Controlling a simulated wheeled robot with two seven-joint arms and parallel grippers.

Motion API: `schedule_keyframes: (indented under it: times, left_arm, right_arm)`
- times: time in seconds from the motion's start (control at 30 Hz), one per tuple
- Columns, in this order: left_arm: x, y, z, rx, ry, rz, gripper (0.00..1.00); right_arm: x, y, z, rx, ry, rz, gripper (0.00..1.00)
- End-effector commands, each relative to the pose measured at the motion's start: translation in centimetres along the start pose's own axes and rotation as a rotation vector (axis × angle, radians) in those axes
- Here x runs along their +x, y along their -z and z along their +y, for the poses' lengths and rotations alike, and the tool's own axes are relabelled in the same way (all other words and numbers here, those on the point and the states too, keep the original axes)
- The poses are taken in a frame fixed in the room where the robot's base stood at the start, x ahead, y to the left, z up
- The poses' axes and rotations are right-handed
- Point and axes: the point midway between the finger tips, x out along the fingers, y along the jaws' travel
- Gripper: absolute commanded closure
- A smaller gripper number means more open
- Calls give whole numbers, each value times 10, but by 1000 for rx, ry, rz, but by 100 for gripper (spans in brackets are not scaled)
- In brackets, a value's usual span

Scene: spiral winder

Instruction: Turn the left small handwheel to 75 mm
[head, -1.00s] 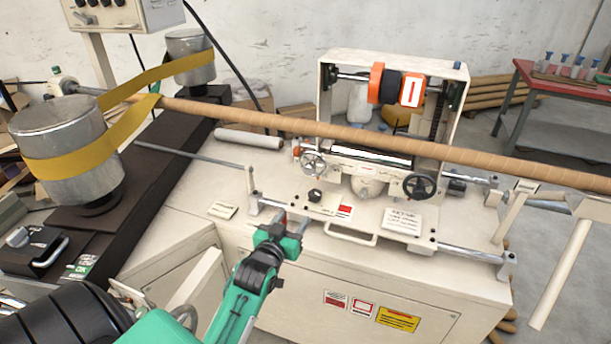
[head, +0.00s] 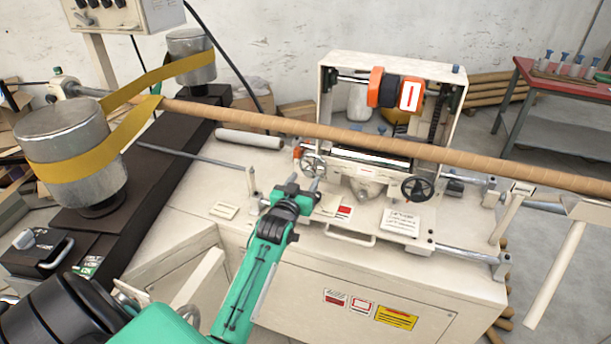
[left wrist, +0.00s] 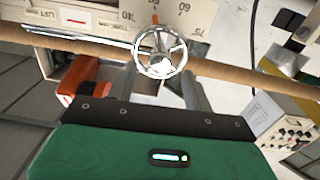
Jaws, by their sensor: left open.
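The left small handwheel (head: 314,165) is a silvery spoked wheel on the left front of the carriage. In the left wrist view the handwheel (left wrist: 160,58) is ahead of the gripper, near the middle top, with a scale marked with numbers behind it. My left gripper (head: 301,185) is just below and left of the wheel in the head view. Its two fingers (left wrist: 165,93) are apart and empty, and the wheel shows beyond the gap between them. Whether they touch the rim cannot be told. My right gripper is not seen.
A black handwheel (head: 417,188) sits to the right on the same carriage. A long brown tube (head: 350,135) crosses above the wheels. A white card (head: 401,222) lies on the plate to the right. A metal rod (head: 190,155) runs at the left.

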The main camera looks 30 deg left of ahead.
Motion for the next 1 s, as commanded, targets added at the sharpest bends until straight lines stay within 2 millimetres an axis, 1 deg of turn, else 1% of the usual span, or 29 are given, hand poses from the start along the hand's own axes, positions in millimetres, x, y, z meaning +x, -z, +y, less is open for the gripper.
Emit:
schedule_keyframes:
  times: [0.03, 0.1, 0.2, 0.53, 0.67, 0.7, 0.77, 1.0]
  left_arm:
    - [6, 1, 0, 0, 0, -1, 49]
    - [12, 1, 0, 0, 0, -1, 49]
    - [17, 0, 0, 1, 0, -1, 49]
    - [19, -1, 0, 1, 0, -1, 49]
    - [19, -1, 0, 1, 0, -1, 74]
    - [19, -1, 0, 1, 0, -1, 82]
    - [19, -1, 0, 1, 0, -1, 94]
    - [19, 0, 0, 16, 0, -1, 93]
  right_arm:
    - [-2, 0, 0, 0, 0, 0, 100]
    - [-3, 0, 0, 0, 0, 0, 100]
    - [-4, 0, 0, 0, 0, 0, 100]
    - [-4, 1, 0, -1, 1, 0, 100]
    - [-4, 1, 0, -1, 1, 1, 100]
    - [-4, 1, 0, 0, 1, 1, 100]
    - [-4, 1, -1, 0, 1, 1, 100]
    - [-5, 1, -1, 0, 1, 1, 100]
